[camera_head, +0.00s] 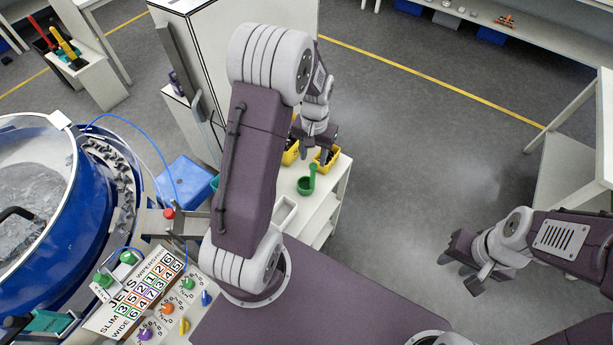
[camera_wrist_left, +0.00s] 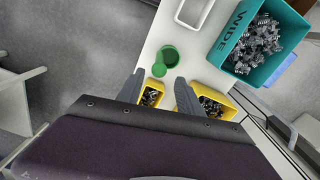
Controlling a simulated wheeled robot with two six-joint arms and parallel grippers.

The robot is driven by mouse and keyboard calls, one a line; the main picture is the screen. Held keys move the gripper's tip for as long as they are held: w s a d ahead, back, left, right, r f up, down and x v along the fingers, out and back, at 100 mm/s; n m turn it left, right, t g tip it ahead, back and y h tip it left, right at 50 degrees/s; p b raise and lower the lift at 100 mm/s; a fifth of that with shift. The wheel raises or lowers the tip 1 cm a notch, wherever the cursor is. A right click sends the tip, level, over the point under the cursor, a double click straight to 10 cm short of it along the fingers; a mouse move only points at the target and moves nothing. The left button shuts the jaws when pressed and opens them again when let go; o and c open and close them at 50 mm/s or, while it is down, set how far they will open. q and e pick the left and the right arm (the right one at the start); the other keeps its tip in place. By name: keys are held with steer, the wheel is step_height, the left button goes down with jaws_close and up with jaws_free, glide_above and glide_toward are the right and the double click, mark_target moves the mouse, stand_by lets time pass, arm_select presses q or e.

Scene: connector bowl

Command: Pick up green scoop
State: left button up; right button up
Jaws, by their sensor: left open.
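The green scoop (camera_head: 306,185) lies on a white shelf top (camera_head: 324,199), its round cup toward the front and its handle pointing back toward my left gripper. It also shows in the left wrist view (camera_wrist_left: 169,56), with the handle end between and ahead of my fingertips. My left gripper (camera_head: 316,150) is open and empty. In the left wrist view its two dark fingers (camera_wrist_left: 158,80) stand apart, over or near the yellow bins. My right gripper (camera_head: 462,267) is off to the right above the floor, fingers apart, holding nothing I can see.
Two yellow bins (camera_wrist_left: 214,101) (camera_wrist_left: 150,97) of small metal parts stand close by the fingers. A blue bowl feeder (camera_head: 95,215) and a control panel (camera_head: 150,295) are at left.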

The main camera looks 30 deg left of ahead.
mark_target(315, 164)
arm_select(q)
steer(key=shift+s+d+f, duration=0.15)
steer(key=shift+d+f, duration=0.15)
steer(key=shift+f, duration=0.25)
steer(key=shift+s+d+f, duration=0.15)
steer(key=shift+d+f, duration=0.15)
steer(key=shift+f, duration=0.6)
steer(key=shift+w+a+f, duration=0.15)
steer(key=shift+a+f, duration=0.05)
steer(key=shift+a, duration=0.05)
steer(key=f+p, duration=0.1)
steer(key=f, duration=0.1)
steer(key=f+p, duration=0.1)
steer(key=f, duration=0.1)
steer(key=shift+s+a+f, duration=0.1)
steer(key=shift+s+f, duration=0.1)
steer(key=shift+f, duration=0.35)
jaws_close()
arm_select(e)
steer(key=shift+s+d+r, duration=0.1)
steer(key=shift+d+r, duration=0.05)
steer(key=shift+r, duration=0.35)
steer(key=shift+d+r, duration=0.15)
steer(key=shift+r, duration=0.35)
